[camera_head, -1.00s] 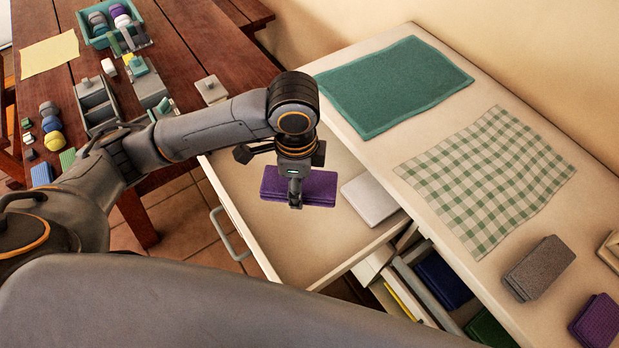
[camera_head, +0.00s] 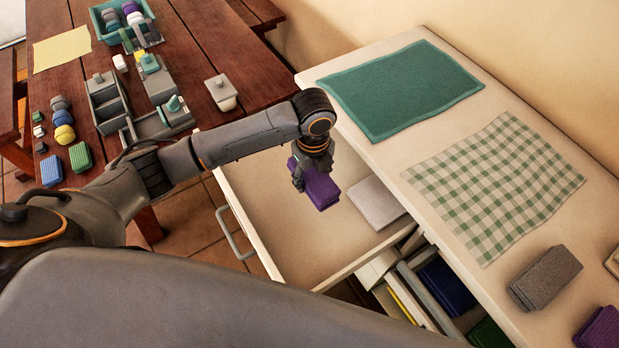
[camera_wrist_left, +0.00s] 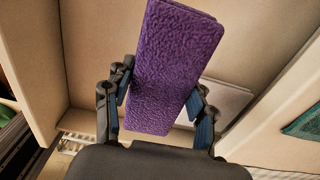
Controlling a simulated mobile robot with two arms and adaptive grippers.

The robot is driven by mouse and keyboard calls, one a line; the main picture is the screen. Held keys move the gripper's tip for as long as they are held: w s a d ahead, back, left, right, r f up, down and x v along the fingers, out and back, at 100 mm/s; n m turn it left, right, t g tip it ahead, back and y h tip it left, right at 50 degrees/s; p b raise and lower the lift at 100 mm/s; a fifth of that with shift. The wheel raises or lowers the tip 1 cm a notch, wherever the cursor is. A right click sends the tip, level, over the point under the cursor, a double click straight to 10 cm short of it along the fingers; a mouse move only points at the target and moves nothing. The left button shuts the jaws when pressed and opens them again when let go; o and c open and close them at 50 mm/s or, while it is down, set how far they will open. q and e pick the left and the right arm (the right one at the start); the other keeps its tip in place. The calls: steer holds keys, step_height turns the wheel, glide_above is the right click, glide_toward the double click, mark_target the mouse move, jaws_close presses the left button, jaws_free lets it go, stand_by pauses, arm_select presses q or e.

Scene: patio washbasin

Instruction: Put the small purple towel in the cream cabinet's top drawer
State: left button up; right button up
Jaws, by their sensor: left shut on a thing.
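My left gripper (camera_head: 299,180) is shut on a folded purple towel (camera_head: 318,188). In the head view the towel hangs tilted over the open top drawer (camera_head: 268,204) of the cream cabinet (camera_head: 392,152). In the left wrist view the towel (camera_wrist_left: 172,65) stands between the two fingers (camera_wrist_left: 157,103), with the drawer floor behind it. I cannot tell the exact gap between towel and drawer floor. A second purple towel (camera_head: 600,328) lies on the cabinet top at the lower right, partly cut off. My right gripper is not in view.
A flat pale item (camera_head: 376,203) lies in the drawer near the cabinet. The cabinet top bears a teal mat (camera_head: 400,88), a checked cloth (camera_head: 495,185) and a grey folded towel (camera_head: 545,277). A wooden table (camera_head: 190,50) with several items stands at the left. The drawer's front part is bare.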

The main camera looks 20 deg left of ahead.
mark_target(310, 175)
arm_select(q)
steer(key=w+f, duration=0.1)
steer(key=w+a+f, duration=0.1)
steer(key=f, duration=0.2)
steer(key=shift+w+a+f, duration=0.2)
steer(key=shift+w+a, duration=0.15)
steer(key=shift+w, duration=0.05)
steer(key=shift+w+a+f, duration=0.1)
steer(key=shift+f, duration=0.8)
steer(key=shift+w+a+f, duration=0.1)
steer(key=shift+f, duration=0.8)
steer(key=shift+f, duration=0.15)
steer(key=o, duration=1.2)
steer(key=shift+c, duration=0.2)
step_height(310, 175, up, 12)
steer(key=shift+r, duration=0.2)
